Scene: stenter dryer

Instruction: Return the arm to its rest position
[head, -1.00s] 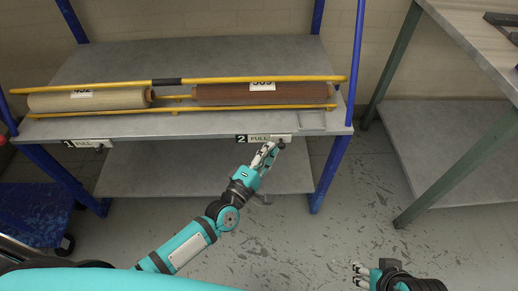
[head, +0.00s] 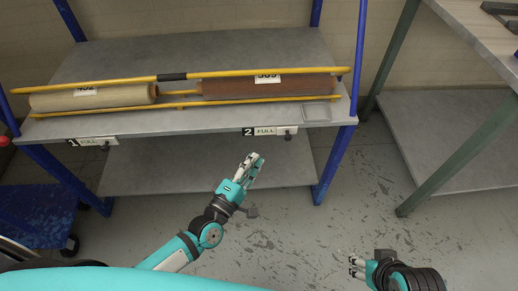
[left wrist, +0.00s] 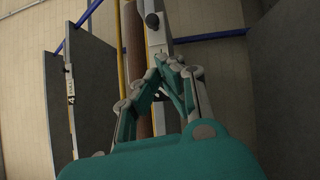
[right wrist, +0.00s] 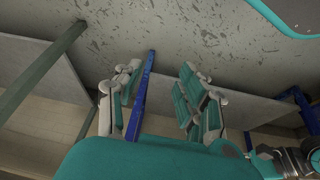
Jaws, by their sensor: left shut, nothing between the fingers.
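My left gripper (head: 252,168) is shut and empty. It is in the air in front of the blue rack, below the "2 FULL" sign (head: 264,132) in the head view, apart from it. Its fingers also come together in the left wrist view (left wrist: 165,64). My right gripper (head: 356,267) is low over the floor at the lower right of the head view. In the right wrist view its two finger sides (right wrist: 158,75) stand wide apart with nothing held between them.
The rack's grey shelf (head: 215,122) holds a cream roll (head: 115,97) and a brown roll (head: 225,87) behind yellow bars. A "1 FULL" sign (head: 88,142) is at its left. A green-legged table (head: 440,160) stands right. Speckled floor (head: 310,225) is open between.

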